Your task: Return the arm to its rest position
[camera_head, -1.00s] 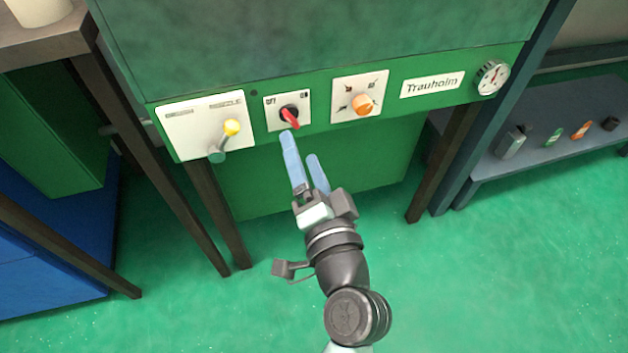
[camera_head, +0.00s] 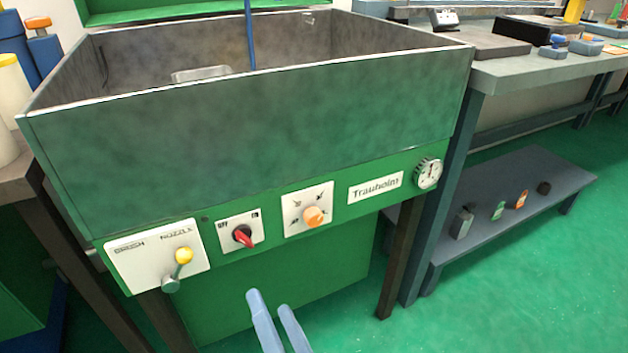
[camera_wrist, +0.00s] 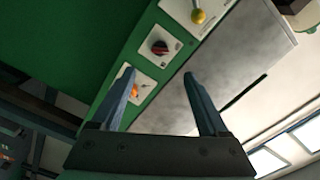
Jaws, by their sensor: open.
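My gripper (camera_head: 270,318) shows only as two blue fingers at the bottom edge of the head view, in front of the green cabinet and below the control panel. The fingers are apart with nothing between them. In the wrist view my gripper (camera_wrist: 158,82) is also open and empty, with the panel and basin beyond it. The rest of my arm is outside the head view. The panel carries a yellow-knobbed lever (camera_head: 183,257), a red rotary switch (camera_head: 243,236) and an orange knob (camera_head: 313,215). My fingers look clear of these controls.
The grey-walled basin (camera_head: 270,110) stands above the panel. A round gauge (camera_head: 428,173) is at the panel's right end. A low grey shelf (camera_head: 545,190) with small items stands at right, under a workbench (camera_head: 530,68). Green floor (camera_head: 540,280) is open at lower right.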

